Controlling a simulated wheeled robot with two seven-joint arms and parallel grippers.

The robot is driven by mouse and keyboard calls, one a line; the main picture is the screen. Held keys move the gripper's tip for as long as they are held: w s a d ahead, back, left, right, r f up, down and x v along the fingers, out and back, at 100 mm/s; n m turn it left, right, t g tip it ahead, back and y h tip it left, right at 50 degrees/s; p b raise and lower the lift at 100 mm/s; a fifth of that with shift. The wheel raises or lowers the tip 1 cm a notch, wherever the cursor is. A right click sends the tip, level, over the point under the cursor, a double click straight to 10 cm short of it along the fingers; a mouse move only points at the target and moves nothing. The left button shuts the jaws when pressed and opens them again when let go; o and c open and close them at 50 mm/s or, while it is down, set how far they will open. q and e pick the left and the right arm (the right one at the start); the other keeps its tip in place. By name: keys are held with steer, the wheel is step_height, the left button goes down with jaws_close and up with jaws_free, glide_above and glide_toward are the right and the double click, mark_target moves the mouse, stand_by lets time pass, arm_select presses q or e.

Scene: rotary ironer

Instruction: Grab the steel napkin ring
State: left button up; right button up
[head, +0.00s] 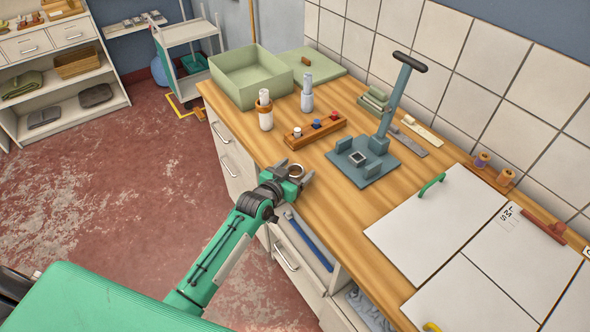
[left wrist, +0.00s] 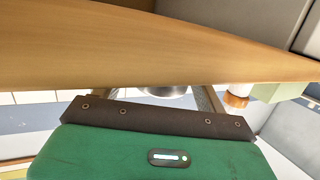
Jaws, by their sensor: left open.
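The steel napkin ring (head: 296,170) is a small round band with a dark opening, at the front edge of the wooden worktop. My left gripper (head: 293,172) is at that edge, open, with its fingers on either side of the ring. In the left wrist view the ring (left wrist: 165,92) shows as a shiny metal strip between the two spread fingers, largely hidden behind the gripper's dark front plate. I cannot tell whether either finger touches it. My right gripper is in neither view.
A wooden block with several spools (head: 316,128) stands behind the ring. A blue-grey press stand (head: 365,165) is to the right, and white boards (head: 430,225) lie farther right. A green bin (head: 250,75) and a white-and-brown bottle (head: 265,112) stand at the back left.

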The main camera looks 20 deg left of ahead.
arm_select(q)
steer(key=shift+x, duration=0.85)
steer(key=shift+w, duration=0.1)
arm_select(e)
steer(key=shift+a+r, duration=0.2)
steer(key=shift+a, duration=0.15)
arm_select(q)
steer(key=c, duration=1.1)
steer(key=shift+o, duration=0.2)
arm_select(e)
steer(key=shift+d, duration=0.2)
arm_select(q)
steer(key=shift+r, duration=0.4)
step_height(320, 180, up, 19)
steer(key=b, duration=0.2)
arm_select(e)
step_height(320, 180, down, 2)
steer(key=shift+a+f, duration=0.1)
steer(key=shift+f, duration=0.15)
